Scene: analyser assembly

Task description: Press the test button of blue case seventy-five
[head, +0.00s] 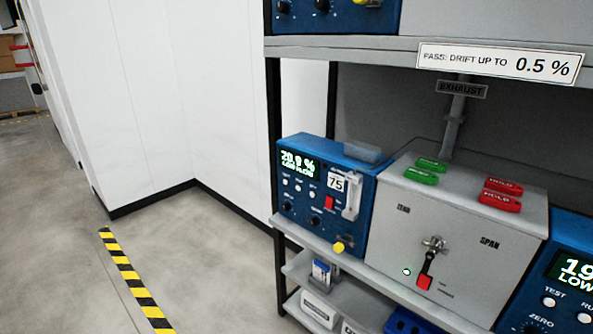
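The blue case (265,214) with the number plate 75 (337,183) stands at the left end of the shelf. Its dark screen (300,164) shows a green percentage reading of about 20 with a second line too small to read surely. Below the screen is a row of small white buttons; the leftmost, under what looks like a TEST label, is the test button (285,182). Under them are black knobs (315,222). A red switch (329,203) and a clear flow tube (352,198) sit at the right of its front. Neither of my grippers is in view.
A grey box (459,225) marked ZERO and SPAN stands right of the case, with green tags (422,176) and red HOLD tags (499,201) on top. Another blue case (567,240) is at the right edge.

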